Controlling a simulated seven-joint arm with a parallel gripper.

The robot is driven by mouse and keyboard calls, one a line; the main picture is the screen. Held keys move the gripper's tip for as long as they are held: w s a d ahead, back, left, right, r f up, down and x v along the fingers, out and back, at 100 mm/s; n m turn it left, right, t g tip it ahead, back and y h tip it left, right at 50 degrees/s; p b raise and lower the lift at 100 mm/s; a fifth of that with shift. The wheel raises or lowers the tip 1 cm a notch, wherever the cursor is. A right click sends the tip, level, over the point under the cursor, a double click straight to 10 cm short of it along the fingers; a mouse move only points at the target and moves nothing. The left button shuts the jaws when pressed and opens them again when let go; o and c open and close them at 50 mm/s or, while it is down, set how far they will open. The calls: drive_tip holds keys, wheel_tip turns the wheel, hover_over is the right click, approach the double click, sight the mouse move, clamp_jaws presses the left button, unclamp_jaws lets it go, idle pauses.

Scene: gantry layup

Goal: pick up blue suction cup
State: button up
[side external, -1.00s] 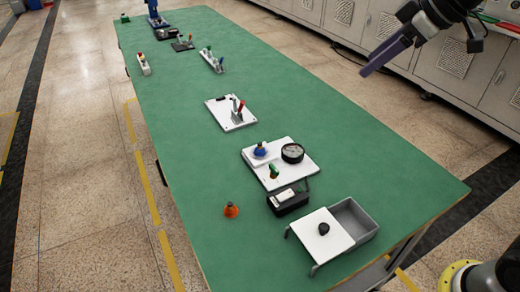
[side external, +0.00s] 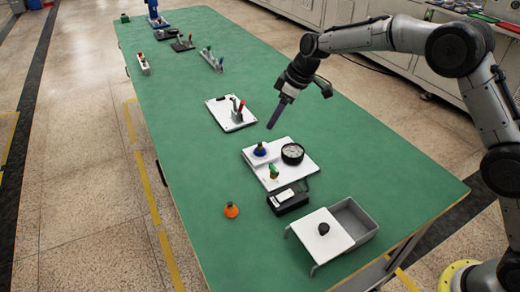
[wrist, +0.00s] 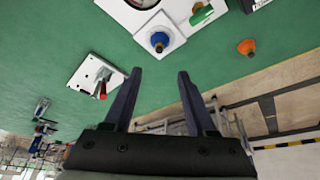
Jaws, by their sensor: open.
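The blue suction cup (side external: 261,150) sits on a small white block on a white board (side external: 300,158), near the board's left corner. It also shows in the wrist view (wrist: 159,40), upper middle, with a dark tip. My gripper (side external: 272,125) is above the table behind the cup, apart from it. In the wrist view my gripper (wrist: 157,75) has its two fingers spread with nothing between them, and the cup appears beyond their tips.
On the same board are a round black gauge (side external: 292,153) and a green-topped cup (side external: 273,171). An orange cup (side external: 231,210) stands alone on the green table. A black box (side external: 289,198) and a grey tray (side external: 360,217) with a white lid are nearer. A white plate (side external: 222,116) with a red-handled clamp is behind.

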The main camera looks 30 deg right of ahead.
sight(260, 144)
drive_tip(key=x, duration=1.1)
drive_tip(key=shift+d, duration=0.1)
clamp_jaws()
